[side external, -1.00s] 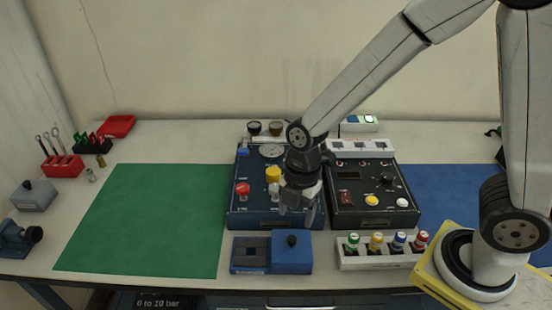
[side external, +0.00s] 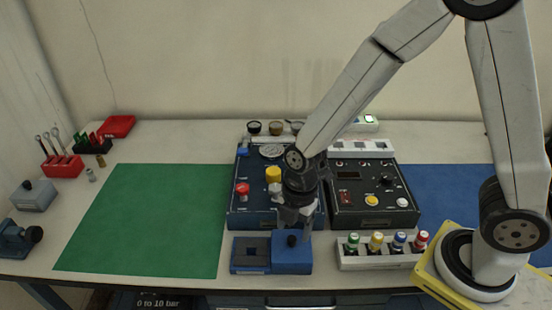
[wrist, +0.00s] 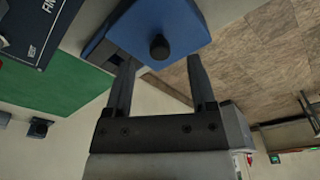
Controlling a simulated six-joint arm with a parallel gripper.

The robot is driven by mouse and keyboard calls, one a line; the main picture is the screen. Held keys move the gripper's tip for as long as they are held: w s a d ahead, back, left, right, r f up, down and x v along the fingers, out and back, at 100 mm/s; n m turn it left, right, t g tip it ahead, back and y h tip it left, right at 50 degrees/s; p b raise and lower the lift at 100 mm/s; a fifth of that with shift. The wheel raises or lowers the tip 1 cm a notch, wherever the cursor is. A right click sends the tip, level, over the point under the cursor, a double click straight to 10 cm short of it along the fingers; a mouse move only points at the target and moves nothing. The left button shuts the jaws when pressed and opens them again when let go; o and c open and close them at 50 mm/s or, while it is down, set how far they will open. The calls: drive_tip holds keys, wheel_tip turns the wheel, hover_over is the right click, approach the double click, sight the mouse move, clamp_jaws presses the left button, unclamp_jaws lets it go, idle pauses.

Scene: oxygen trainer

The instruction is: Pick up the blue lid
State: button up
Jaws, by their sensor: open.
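The blue lid (side external: 291,262) with a black knob sits at the front of the bench, on the right part of a blue box (side external: 250,268). The box's left part shows a dark square recess. My gripper (side external: 293,226) is open and points down just above the lid. In the wrist view the blue lid (wrist: 185,22) fills the top middle. Its black knob (wrist: 159,47) appears between the two spread fingers of my gripper (wrist: 162,62). The fingers look empty, and I cannot tell how far their tips are above the lid.
A blue panel (side external: 237,207) and a black panel (side external: 370,215) stand just behind. A white rack (side external: 375,262) with colour-capped bottles stands close to the right. The green mat (side external: 150,220) to the left is clear. The bench's front edge is close.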

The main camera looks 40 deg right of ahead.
sight(292, 238)
drive_tip(key=shift+a+f, duration=0.15)
drive_tip(key=shift+f, duration=0.7)
drive_tip(key=shift+a+f, duration=0.1)
drive_tip(key=shift+f, duration=0.75)
clamp_jaws()
